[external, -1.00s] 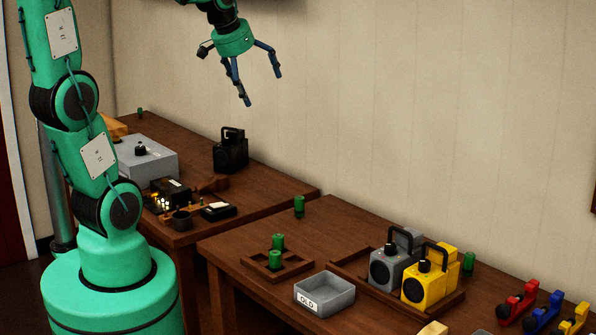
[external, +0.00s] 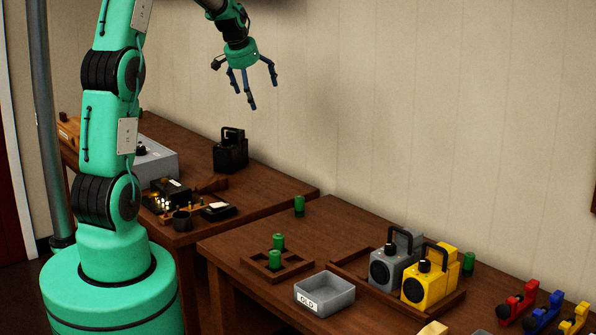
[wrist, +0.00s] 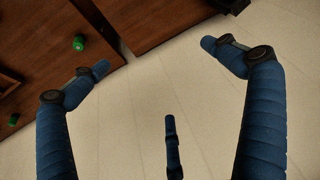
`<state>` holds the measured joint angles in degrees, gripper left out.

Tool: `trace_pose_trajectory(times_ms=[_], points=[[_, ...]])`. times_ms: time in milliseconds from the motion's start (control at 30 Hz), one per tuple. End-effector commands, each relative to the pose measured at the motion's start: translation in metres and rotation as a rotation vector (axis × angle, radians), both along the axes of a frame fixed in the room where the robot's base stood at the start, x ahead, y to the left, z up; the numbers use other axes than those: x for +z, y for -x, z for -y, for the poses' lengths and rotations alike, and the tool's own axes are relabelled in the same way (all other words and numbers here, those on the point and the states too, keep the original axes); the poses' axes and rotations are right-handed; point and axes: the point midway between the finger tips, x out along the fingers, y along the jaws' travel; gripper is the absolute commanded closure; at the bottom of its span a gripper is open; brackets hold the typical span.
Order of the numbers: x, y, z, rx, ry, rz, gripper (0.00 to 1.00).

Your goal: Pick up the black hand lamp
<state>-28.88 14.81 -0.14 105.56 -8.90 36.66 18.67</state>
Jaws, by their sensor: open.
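The black hand lamp (external: 231,152) stands upright at the back right of the left table in the external view, its handle on top. My gripper (external: 252,92) hangs in the air above and slightly right of the lamp, apart from it. Its blue fingers are spread and hold nothing. In the wrist view my gripper (wrist: 160,65) shows open fingers over wall and table edges. A dark shape at that view's top edge is cut off, and I cannot tell whether it is the lamp.
The left table also holds a grey box (external: 158,163) and a dark device (external: 170,190). The right table has a grey lamp (external: 393,262), a yellow lamp (external: 428,282), an open grey bin (external: 325,294) and green cylinders (external: 299,206). A gap separates the tables.

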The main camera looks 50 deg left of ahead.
Motion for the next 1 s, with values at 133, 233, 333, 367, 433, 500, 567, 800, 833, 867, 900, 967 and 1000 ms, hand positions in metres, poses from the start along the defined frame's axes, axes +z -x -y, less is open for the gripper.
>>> trace_pose_trajectory(times_ms=[133, 233, 333, 367, 433, 500, 567, 800, 833, 867, 900, 967, 1000], points=[[-0.031, -0.015, -0.047, 0.030, 0.002, -0.008, 0.00], [-0.052, -0.023, -0.077, 0.048, 0.004, -0.012, 0.00], [-0.075, -0.029, -0.107, 0.065, 0.005, -0.014, 0.00], [-0.082, -0.030, -0.117, 0.072, 0.005, -0.016, 0.00], [-0.099, -0.032, -0.138, 0.085, 0.007, -0.018, 0.00], [-0.116, -0.033, -0.159, 0.096, 0.006, -0.020, 0.00], [-0.130, -0.034, -0.176, 0.106, 0.006, -0.022, 0.00], [-0.169, -0.032, -0.220, 0.135, 0.006, -0.026, 0.00], [-0.171, -0.032, -0.223, 0.136, 0.006, -0.025, 0.00], [-0.173, -0.032, -0.225, 0.137, 0.006, -0.025, 0.00], [-0.175, -0.032, -0.228, 0.139, 0.005, -0.025, 0.00], [-0.177, -0.032, -0.229, 0.140, 0.006, -0.025, 0.00], [-0.177, -0.032, -0.230, 0.140, 0.005, -0.025, 0.00]])
